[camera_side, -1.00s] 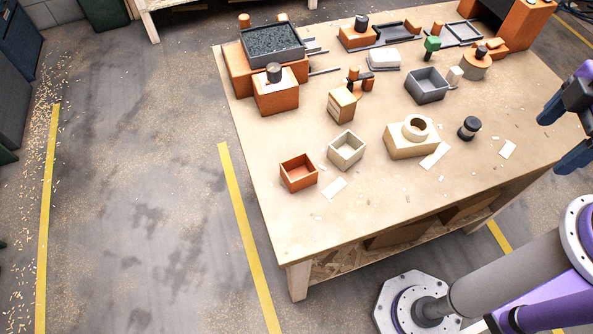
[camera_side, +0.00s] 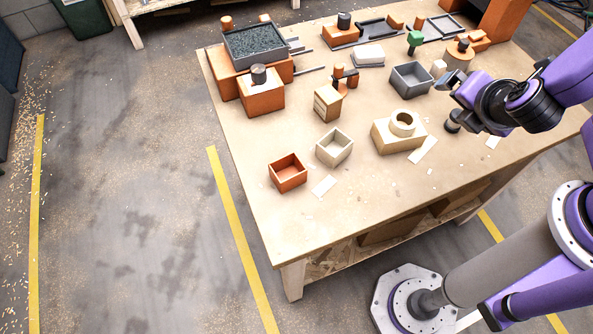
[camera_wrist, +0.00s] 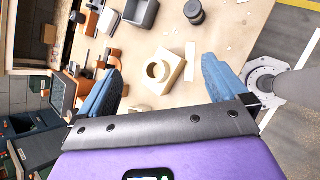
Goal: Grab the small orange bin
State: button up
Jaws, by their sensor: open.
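The small orange bin (camera_side: 288,177) is an open square box on the near left corner area of the table in the side view. It stands upright and looks empty. My gripper (camera_side: 454,99) is open and empty above the right part of the table, well to the right of the bin and apart from it. In the wrist view my gripper (camera_wrist: 163,62) shows two blue fingers spread wide with nothing held between them. I cannot make out the orange bin in the wrist view.
A cream bin (camera_side: 334,148) stands close beside the orange bin. A cream block with a ring (camera_side: 398,136), a grey bin (camera_side: 411,79) and a wooden-faced box (camera_side: 327,104) stand farther off. An orange block (camera_side: 262,96) is at left. The table's front is clear.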

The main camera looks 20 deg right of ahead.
jog(key=w+a+f+n+t+y, duration=0.1)
jog(key=w+a+f+n+t, duration=0.15)
jog(key=a+n, duration=0.3)
jog(key=n+t+y, duration=0.2)
jog(key=n+y, duration=0.8)
jog(key=n, duration=0.4)
send_near(300, 176)
jog(key=shift+m, duration=0.25)
jog(key=x, duration=0.8)
jog(key=shift+a+r, duration=0.25)
jog(key=shift+r, duration=0.1)
jog(key=shift+f+x, duration=0.2)
jog(key=shift+x, duration=1.8)
jog(key=shift+w+a+f, duration=0.15)
jog(key=shift+w+f, duration=0.1)
jog(key=shift+w, duration=0.3)
jog(key=c, duration=0.8)
